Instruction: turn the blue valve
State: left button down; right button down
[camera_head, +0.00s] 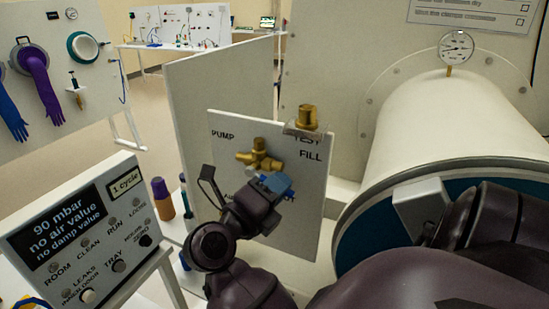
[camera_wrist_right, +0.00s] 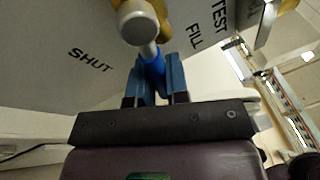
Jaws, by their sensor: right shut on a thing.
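The blue valve (camera_head: 288,192) is on the white panel (camera_head: 305,222) marked PUMP, TEST and FILL, below a brass fitting (camera_head: 258,158). My right gripper (camera_head: 276,184) is at the valve, and its dark wrist hides part of it. In the right wrist view, my right gripper (camera_wrist_right: 153,88) has its two blue fingers shut on the blue handle (camera_wrist_right: 152,62). A round, pale metal end (camera_wrist_right: 138,22) shows just beyond the handle, and the word SHUT is on the panel to its left. My left gripper is not in view.
A white cylinder (camera_head: 440,120) with a gauge (camera_head: 456,47) stands close on the right. A control box (camera_head: 85,225) reading "90 mbar" is at the lower left. Bottles (camera_head: 163,197) stand between it and the panel. A tall board (camera_head: 220,85) rises behind.

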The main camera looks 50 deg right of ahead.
jog(key=shift+r+n, duration=0.35)
jog(key=shift+n, duration=0.25)
jog(key=c, duration=1.1)
grip_release()
jog(key=shift+f, duration=0.1)
